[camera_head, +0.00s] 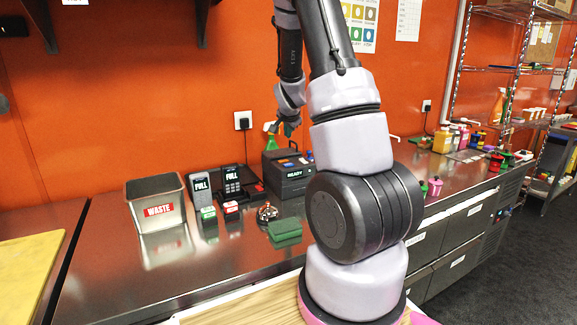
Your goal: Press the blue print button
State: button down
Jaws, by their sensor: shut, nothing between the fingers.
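A black box-shaped machine (288,176) with a READY display stands on the steel counter against the orange wall. It looks like the printer. Small coloured spots show on its top, among them a blue one (309,155) at the right that may be the print button; it is tiny and close to the edge of my arm. My gripper (289,128) is small in this view, above the back of the machine and apart from its top. It is shut and holds nothing. My arm hides the area right of the machine.
The front counter at left is clear.

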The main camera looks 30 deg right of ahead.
aim_at(288, 165)
jog(key=shift+f, duration=0.1)
jog(key=shift+f, duration=4.35)
jog(key=shift+f, duration=0.4)
